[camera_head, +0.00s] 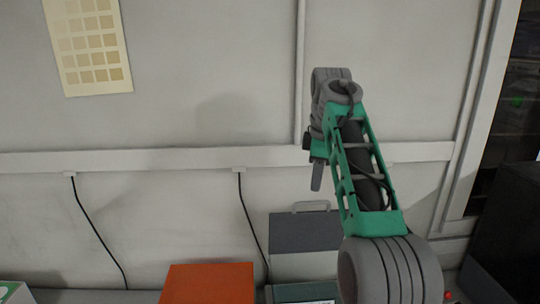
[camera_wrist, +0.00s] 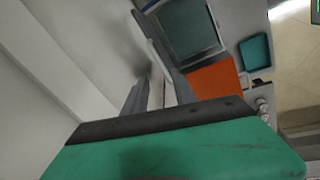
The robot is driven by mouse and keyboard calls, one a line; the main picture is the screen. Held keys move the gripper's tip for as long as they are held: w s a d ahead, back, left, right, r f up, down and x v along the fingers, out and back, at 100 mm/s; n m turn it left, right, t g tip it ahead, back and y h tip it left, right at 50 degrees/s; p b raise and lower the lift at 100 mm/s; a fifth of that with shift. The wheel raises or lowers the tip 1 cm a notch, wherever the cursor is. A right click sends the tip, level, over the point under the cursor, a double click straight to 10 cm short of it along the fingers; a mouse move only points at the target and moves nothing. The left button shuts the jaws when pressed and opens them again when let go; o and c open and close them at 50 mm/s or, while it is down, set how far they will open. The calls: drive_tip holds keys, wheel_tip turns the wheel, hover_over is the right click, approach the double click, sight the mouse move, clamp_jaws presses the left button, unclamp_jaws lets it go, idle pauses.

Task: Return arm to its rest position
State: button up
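My arm, green and grey, rises from the lower right of the head view and is bent at its top in front of the wall. My gripper (camera_head: 317,178) hangs from the arm's end and points down, with a narrow grey finger showing. It is clear of the boxes below, and no held object shows. In the wrist view a green part of mine with a dark edge fills the bottom.
An orange box (camera_head: 208,284), a grey case with a handle (camera_head: 305,232) and a teal-edged box (camera_head: 300,292) stand low along the wall. A black box (camera_head: 512,220) is at the right. Black cables hang at left. A teal tray (camera_wrist: 256,52) shows in the wrist view.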

drive_tip(key=s+a+f+m+t+b, duration=0.1)
drive_tip(key=s+f+m+b, duration=0.2)
drive_tip(key=s+f+m, duration=1.1)
drive_tip(key=s+f, duration=1.1)
drive_tip(key=s, duration=0.2)
drive_tip(key=shift+s+a+m+t, duration=0.25)
drive_tip(key=shift+a+m+t, duration=0.05)
drive_tip(key=shift+t, duration=0.1)
drive_tip(key=shift+f, duration=0.1)
